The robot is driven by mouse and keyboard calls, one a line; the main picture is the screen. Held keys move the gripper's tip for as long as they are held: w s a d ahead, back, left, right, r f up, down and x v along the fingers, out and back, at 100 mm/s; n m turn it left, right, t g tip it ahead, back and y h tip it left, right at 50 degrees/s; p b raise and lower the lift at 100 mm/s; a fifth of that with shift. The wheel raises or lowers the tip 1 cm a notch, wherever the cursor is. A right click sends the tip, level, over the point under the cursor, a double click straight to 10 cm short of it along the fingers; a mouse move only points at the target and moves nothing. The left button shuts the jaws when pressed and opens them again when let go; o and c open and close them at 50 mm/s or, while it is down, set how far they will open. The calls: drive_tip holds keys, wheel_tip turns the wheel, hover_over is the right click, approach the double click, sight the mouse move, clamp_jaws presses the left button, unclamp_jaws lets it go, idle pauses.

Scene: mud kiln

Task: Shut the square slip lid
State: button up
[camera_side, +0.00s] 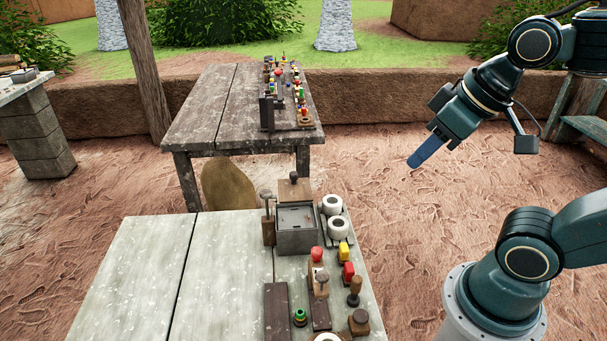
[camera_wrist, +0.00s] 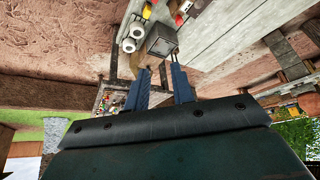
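A grey square box (camera_side: 297,240) stands on the near table, its recessed grey top facing up. A brown square piece with a dark knob (camera_side: 295,190) is at the box's far edge; it looks like the lid, but I cannot tell if it is hinged or lying loose. In the wrist view the box (camera_wrist: 162,40) shows a dark square top. My gripper (camera_side: 414,163) is high in the air, to the right of the box and well apart from it. The wrist view shows its two fingers (camera_wrist: 160,88) apart with nothing between them.
Two white rolls (camera_side: 338,228) stand right of the box, and a knobbed post (camera_side: 267,219) stands left. Red and yellow buttons (camera_side: 344,251) and several knobs are in front. The left of the near table (camera_side: 135,275) is clear. A farther table (camera_side: 205,105) holds small parts.

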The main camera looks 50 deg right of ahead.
drive_tip(key=w+m, duration=0.1)
drive_tip(key=w, duration=0.2)
drive_tip(key=w+d+r+m, duration=0.1)
drive_tip(key=w, duration=0.2)
drive_tip(key=w+d+r, duration=0.1)
drive_tip(key=w, duration=0.2)
drive_tip(key=shift+w+d+r+m+g+h, duration=0.2)
drive_tip(key=shift+m+g+h, duration=0.1)
drive_tip(key=shift+m+h, duration=0.1)
clamp_jaws()
drive_tip(key=w+d+f+m+g+h, duration=0.1)
drive_tip(key=w+d+f+m, duration=0.15)
drive_tip(key=w, duration=0.95)
drive_tip(key=w+d+f+m+g, duration=0.1)
drive_tip(key=w+d+f+m, duration=0.2)
drive_tip(key=w+f, duration=0.5)
drive_tip(key=w+d+f+m+g+h, duration=0.1)
drive_tip(key=w+d+f+m, duration=0.2)
drive_tip(key=w+d+f, duration=0.2)
drive_tip(key=w+f, duration=0.2)
drive_tip(key=w, duration=0.2)
drive_tip(key=shift+d+f, duration=0.35)
drive_tip(key=shift+f, duration=0.05)
